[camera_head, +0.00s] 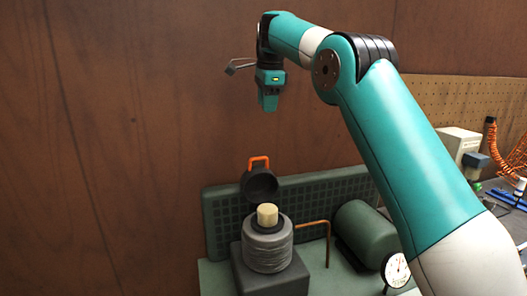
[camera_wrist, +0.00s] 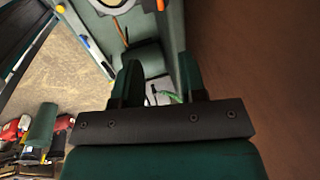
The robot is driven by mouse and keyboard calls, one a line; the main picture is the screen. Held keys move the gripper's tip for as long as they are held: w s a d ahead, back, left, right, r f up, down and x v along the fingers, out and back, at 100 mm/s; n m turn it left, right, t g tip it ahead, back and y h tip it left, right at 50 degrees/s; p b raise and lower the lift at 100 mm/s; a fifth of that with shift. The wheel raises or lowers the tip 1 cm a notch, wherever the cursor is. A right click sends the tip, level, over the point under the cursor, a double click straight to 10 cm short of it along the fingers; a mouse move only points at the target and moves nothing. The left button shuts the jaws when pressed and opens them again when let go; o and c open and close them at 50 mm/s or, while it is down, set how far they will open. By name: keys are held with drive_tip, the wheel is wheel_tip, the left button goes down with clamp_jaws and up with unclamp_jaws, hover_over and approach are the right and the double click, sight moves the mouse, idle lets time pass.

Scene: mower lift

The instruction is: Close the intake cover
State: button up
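The intake cover is a dark round cap (camera_head: 262,186) with an orange handle (camera_head: 258,160). In the head view it stands open and tilted up behind the intake, a grey ribbed cylinder (camera_head: 268,245) with a pale yellow element (camera_head: 267,214) showing on top. My gripper (camera_head: 268,104) hangs above the cover, pointing down, clearly apart from it. In the wrist view my two fingers (camera_wrist: 160,80) are spread with an empty gap between them. I cannot clearly identify the cover in the wrist view.
A green ridged panel (camera_head: 330,198) stands behind the intake. A copper pipe (camera_head: 327,240), a green rounded tank (camera_head: 365,232) and a white dial gauge (camera_head: 396,270) are to its right. A brown wall (camera_head: 130,120) is behind. The air around my gripper is clear.

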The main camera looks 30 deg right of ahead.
sight(263, 159)
drive_tip(key=x, duration=1.7)
drive_tip(key=shift+f, duration=0.1)
drive_tip(key=shift+a, duration=0.1)
clamp_jaws()
